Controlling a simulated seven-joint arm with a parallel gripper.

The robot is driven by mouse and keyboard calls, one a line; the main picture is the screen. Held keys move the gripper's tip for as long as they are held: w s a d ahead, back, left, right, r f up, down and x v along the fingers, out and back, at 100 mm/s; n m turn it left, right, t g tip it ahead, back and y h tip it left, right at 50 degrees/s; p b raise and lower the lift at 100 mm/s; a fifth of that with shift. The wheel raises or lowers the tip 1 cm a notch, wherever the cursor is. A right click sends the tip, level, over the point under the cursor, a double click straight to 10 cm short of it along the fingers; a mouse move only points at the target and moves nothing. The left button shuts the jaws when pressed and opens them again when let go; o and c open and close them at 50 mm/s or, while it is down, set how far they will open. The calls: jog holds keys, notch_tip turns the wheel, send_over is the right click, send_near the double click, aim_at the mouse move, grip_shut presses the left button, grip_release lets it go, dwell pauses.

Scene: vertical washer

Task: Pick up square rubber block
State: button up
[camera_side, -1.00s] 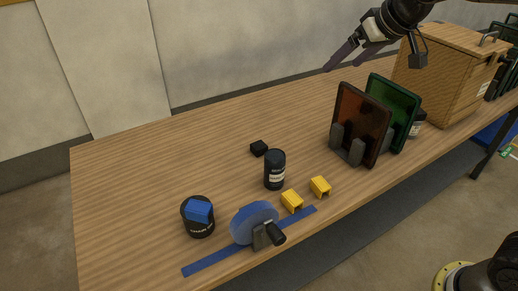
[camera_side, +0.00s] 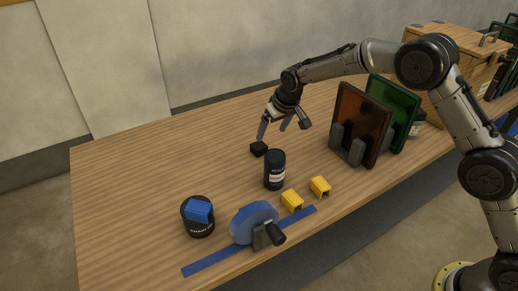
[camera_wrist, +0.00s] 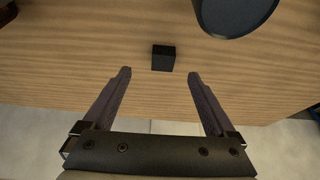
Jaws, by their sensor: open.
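The square rubber block (camera_side: 258,148) is small and black and lies on the wooden table behind the dark can. In the wrist view the block (camera_wrist: 163,58) sits just beyond the fingertips, roughly centred between them. My gripper (camera_side: 271,131) points down close above the block in the side view. In the wrist view my gripper (camera_wrist: 159,72) has its two fingers wide apart with nothing between them.
A dark can (camera_side: 275,170) stands right in front of the block. A black tin with a blue block (camera_side: 198,212), a blue disc (camera_side: 254,221) on a blue strip and two yellow pieces (camera_side: 320,186) lie nearer. Rack panels (camera_side: 360,122) stand right. The left table is clear.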

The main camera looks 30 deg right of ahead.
aim_at(262, 148)
jog(key=x, duration=0.4)
jog(key=shift+w+f, duration=0.1)
jog(key=shift+f, duration=0.1)
jog(key=shift+a+x, duration=0.2)
jog(key=shift+x, duration=1.1)
jog(key=shift+a+x, duration=0.15)
jog(key=shift+x, duration=1.15)
jog(key=shift+w, duration=0.2)
jog(key=shift+r, duration=0.1)
grip_shut()
